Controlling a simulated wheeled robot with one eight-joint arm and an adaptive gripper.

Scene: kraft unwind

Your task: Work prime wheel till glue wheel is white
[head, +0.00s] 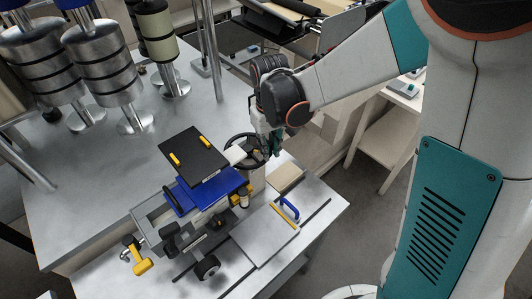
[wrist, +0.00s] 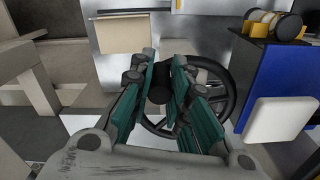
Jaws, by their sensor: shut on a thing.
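The prime wheel, a black spoked handwheel, shows beside the blue machine in the head view (head: 236,139) and beyond my fingers in the wrist view (wrist: 233,88). My gripper (head: 273,148) is at the wheel's right side. In the wrist view its teal fingers (wrist: 163,78) are closed about a dark knob (wrist: 159,92) at the wheel's rim.
The blue machine (head: 225,186) carries a black plate with yellow clips (head: 194,156). A white block (wrist: 276,121) sits close right of my gripper. A blue handle (head: 289,208) and cardboard (head: 285,177) lie nearby on the steel table (head: 110,180). Large metal rolls (head: 103,60) stand behind.

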